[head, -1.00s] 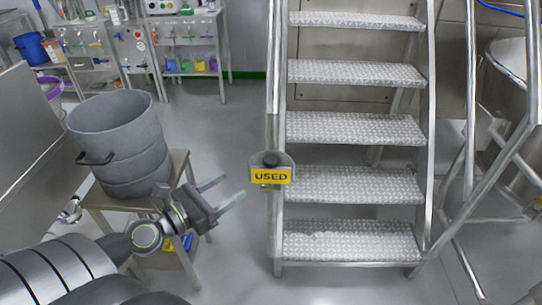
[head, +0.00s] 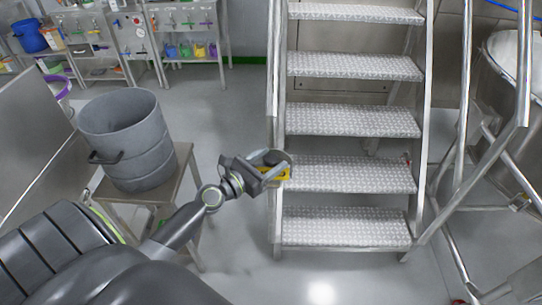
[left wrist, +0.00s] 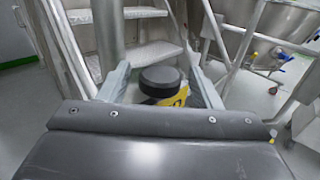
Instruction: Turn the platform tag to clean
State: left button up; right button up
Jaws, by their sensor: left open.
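The platform tag (head: 283,173) is a yellow plate on a holder at the left rail of the steel steps. My left gripper mostly covers it in the head view, so its word cannot be read now. In the left wrist view a black round knob (left wrist: 160,80) stands above the yellow tag (left wrist: 178,97). My left gripper (head: 276,167) is open, with one finger on each side of the knob. It also shows in the left wrist view (left wrist: 158,84). I cannot tell whether the fingers touch the knob. My right gripper is not in view.
The steel steps (head: 350,120) rise just right of the tag. A grey bin (head: 126,135) stands on a small steel table (head: 176,170) at the left. Steel rails (head: 470,100) stand at the right. The floor between table and steps is clear.

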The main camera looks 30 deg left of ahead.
pick_arm(q)
jog(key=shift+w+d, duration=0.1)
jog(key=shift+w, duration=0.3)
